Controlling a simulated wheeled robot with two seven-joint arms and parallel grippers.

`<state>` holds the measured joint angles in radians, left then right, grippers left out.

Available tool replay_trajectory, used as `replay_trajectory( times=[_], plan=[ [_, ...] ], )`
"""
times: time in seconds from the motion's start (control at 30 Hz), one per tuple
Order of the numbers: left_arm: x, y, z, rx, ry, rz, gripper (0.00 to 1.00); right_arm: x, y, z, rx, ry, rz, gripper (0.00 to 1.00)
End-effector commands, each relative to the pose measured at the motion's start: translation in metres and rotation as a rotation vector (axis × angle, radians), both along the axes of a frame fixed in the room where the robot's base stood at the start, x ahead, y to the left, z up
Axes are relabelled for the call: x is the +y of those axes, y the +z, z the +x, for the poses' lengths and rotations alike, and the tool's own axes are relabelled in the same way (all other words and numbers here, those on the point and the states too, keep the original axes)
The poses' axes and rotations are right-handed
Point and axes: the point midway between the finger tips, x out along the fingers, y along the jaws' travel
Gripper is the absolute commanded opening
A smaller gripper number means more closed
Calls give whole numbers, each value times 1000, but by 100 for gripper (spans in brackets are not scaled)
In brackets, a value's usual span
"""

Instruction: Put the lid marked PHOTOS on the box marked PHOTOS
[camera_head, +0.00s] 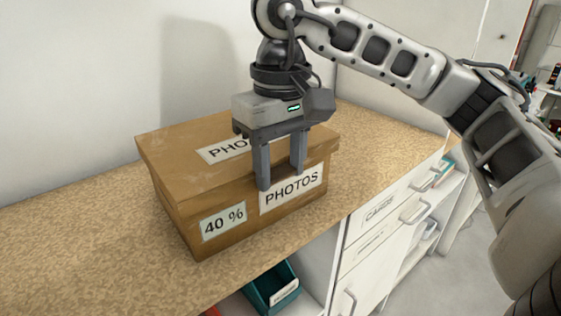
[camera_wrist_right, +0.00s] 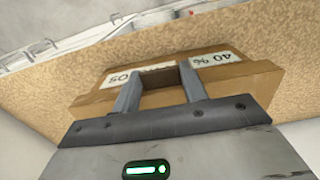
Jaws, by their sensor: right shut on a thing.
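The brown cardboard lid (camera_head: 175,148) lies on top of the box, with a white label reading PHO before my gripper covers the rest. The brown box (camera_head: 178,222) stands on the counter, with a PHOTOS label on its front and a 40 % label beside it. My right gripper (camera_head: 280,180) comes from above at the lid's front edge and is shut on the lid; its fingers hang before the box front. The lid (camera_wrist_right: 250,82) also shows in the wrist view beyond the fingers (camera_wrist_right: 160,72). Whether the lid sits fully flush, I cannot tell. My left gripper is out of view.
The speckled tan counter (camera_head: 60,250) is clear to the left and right of the box. A white wall (camera_head: 90,80) stands behind. Below the front edge are white drawers (camera_head: 380,215) with handles and a teal bin (camera_head: 272,287) on a shelf.

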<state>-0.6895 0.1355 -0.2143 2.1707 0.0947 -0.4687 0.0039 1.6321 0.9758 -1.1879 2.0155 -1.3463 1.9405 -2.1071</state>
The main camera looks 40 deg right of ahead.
Motion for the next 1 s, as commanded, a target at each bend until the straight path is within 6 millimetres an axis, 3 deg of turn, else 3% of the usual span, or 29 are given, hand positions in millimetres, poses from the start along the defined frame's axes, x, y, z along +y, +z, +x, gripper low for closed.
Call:
replay_trajectory(
  times=[0.37, 0.4, 0.47, 0.87, 1.0],
  plan=[
    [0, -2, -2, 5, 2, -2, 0, 0, -1, 0, -1, 0, 0, 19],
    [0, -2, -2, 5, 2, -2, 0, 0, -1, 0, -1, 0, 0, 51],
    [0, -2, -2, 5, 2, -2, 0, 0, -1, 0, -1, 0, 0, 68],
    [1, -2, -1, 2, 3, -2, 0, 0, -1, 0, 0, 1, 0, 68],
    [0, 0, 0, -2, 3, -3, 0, 0, 8, 0, -1, 1, 0, 68]
  ],
)
